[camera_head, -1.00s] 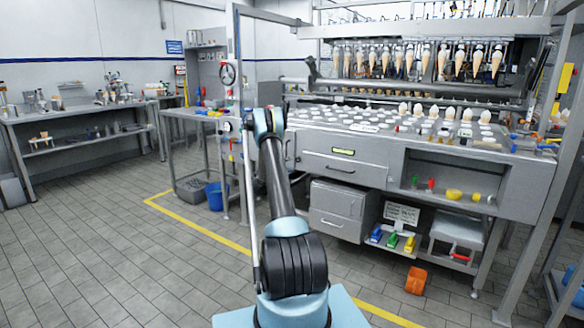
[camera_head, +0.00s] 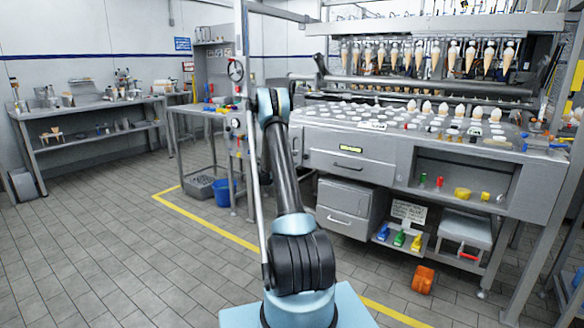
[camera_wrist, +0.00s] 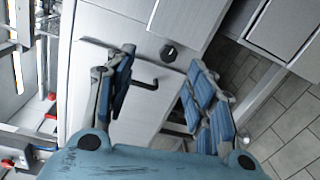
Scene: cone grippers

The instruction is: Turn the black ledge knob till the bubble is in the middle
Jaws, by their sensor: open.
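In the wrist view a small dark knob (camera_wrist: 168,52) sits on a pale grey metal face, between and just beyond my fingertips. I cannot tell for sure that it is the ledge knob. My gripper (camera_wrist: 161,57) is open, with a blue-padded finger on each side and nothing held. A black bent handle (camera_wrist: 145,84) shows nearer, between the fingers. In the head view a yellow-green level strip (camera_head: 351,149) is on the machine's front; its bubble is too small to make out. My gripper is hidden behind my arm there.
The grey machine (camera_head: 350,167) carries cones and white lids on top. A drawer cabinet (camera_head: 343,208) and a shelf with coloured items (camera_head: 399,238) are below. A blue bucket (camera_head: 223,192) and an orange container (camera_head: 423,279) are on the floor. The left floor is clear.

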